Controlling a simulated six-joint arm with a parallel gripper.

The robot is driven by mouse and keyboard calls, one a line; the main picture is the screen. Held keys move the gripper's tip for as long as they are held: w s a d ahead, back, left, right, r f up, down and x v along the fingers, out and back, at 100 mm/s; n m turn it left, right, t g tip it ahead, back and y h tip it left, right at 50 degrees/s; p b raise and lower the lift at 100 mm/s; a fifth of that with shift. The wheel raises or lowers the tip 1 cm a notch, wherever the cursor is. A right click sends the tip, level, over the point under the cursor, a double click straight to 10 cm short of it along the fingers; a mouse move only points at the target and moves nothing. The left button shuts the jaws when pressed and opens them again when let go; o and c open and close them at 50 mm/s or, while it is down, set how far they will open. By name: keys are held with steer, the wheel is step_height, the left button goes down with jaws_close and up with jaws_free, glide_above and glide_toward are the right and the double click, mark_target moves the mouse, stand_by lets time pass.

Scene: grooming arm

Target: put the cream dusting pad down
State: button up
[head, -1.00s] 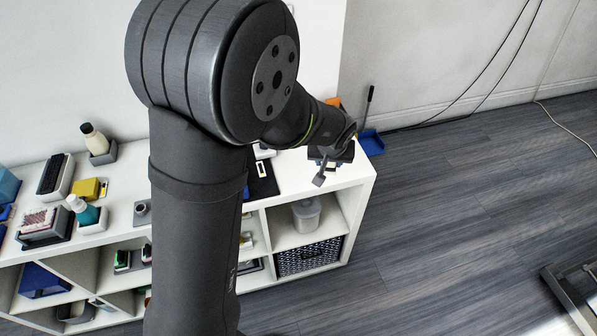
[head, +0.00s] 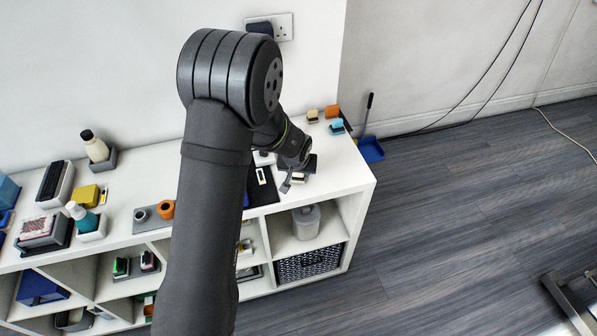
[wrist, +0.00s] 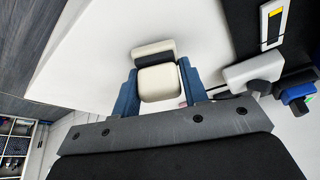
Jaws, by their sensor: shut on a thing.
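My gripper (head: 292,178) is low over the right end of the white shelf top. In the wrist view its two blue fingers (wrist: 158,80) are shut on the cream dusting pad (wrist: 159,84), one finger on each side. The pad shows a cream block near me, a dark band, and a further cream part beyond the fingertips. In the head view the pad (head: 299,178) shows only as a small pale and dark patch beside the fingers. I cannot tell whether its underside touches the shelf top.
A black mat (head: 262,188) with a pale item lies just left of the gripper. Several small coloured blocks, including a blue one (head: 337,126), stand behind. The white top (head: 345,172) is bare to the right, up to its edge. A blue dustpan (head: 370,149) is beyond.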

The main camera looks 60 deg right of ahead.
steer(key=shift+f, duration=0.25)
steer(key=o, duration=1)
steer(key=shift+o, duration=0.2)
steer(key=v, duration=1.2)
steer(key=x, duration=1.2)
steer(key=shift+f, duration=0.15)
steer(key=shift+r, duration=1.2)
